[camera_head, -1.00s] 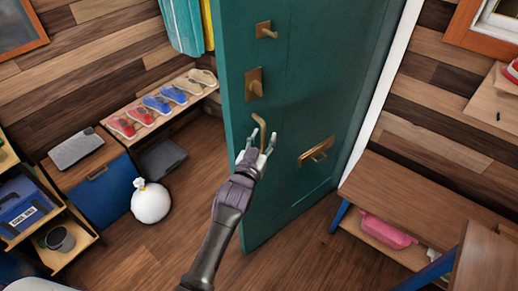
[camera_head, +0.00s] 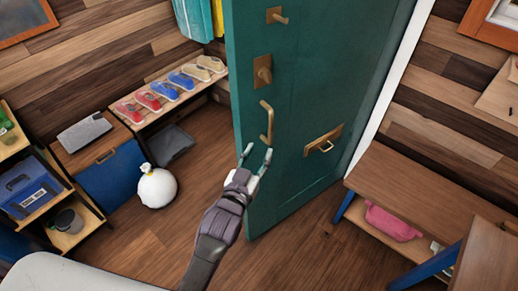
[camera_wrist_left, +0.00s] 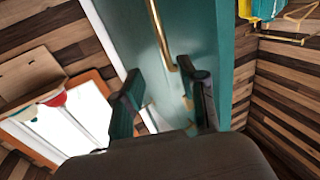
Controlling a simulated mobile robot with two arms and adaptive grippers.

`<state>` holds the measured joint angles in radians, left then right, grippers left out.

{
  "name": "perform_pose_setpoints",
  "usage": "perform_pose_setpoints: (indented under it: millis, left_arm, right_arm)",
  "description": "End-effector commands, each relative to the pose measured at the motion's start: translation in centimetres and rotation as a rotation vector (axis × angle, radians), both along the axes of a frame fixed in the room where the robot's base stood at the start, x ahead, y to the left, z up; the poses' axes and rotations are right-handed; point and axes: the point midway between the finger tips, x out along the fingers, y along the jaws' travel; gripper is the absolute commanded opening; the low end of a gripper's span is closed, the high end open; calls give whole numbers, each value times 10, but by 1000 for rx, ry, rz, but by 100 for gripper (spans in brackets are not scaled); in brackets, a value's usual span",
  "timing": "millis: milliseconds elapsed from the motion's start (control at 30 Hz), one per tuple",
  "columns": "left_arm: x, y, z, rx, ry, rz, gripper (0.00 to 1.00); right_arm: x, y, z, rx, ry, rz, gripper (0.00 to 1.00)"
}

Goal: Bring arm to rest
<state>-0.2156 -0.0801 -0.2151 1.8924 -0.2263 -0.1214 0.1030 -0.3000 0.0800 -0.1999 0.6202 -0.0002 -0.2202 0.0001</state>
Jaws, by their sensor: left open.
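My left gripper (camera_head: 256,160) is open and empty in the head view, just below and in front of the brass pull handle (camera_head: 267,123) on the green door (camera_head: 310,90). The fingers look apart from the handle. In the left wrist view the two dark fingers (camera_wrist_left: 165,95) are spread, and the brass handle (camera_wrist_left: 160,35) runs upward beyond them against the door. My right gripper is not in view.
The door stands open. A wooden bench (camera_head: 425,190) with a pink bag (camera_head: 392,222) beneath is to the right. A white sack (camera_head: 156,187) sits on the floor at left, near a shoe shelf (camera_head: 140,119). Bare floor lies around the door's foot.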

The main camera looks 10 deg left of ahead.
Motion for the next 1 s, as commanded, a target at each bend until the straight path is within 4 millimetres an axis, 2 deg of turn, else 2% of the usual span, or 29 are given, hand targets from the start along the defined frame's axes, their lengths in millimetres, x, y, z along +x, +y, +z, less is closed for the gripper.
perform_pose_setpoints:
  millis: [233, 300, 367, 467, 533, 600, 667, 700, 800, 867, 1000]
  left_arm:
    - [0, 0, -3, 2, 5, -1, 41]
    - [0, -1, -14, 7, 27, -3, 41]
    - [-2, -2, -33, 15, 65, -8, 41]
    - [-9, -2, -86, 38, 169, -20, 41]
    - [-20, -2, -131, 57, 260, -29, 41]
    - [-35, 0, -178, 75, 355, -37, 41]
    - [-50, 4, -216, 92, 436, -43, 41]
    - [-62, 7, -241, 104, 490, -46, 41]
    - [-97, 16, -299, 130, 623, -53, 41]
    - [-122, 23, -332, 148, 702, -55, 41]
    - [-187, 44, -400, 184, 887, -58, 41]
  right_arm:
    - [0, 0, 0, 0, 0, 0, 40]
    - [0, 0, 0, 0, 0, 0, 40]
    - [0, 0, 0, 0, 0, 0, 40]
    - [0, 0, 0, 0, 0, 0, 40]
    - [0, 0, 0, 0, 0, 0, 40]
    - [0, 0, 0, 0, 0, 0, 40]
    - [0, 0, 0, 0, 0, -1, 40]
    - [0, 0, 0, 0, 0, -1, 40]
    - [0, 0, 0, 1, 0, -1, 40]
    - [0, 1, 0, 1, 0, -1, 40]
    - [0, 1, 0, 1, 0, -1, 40]
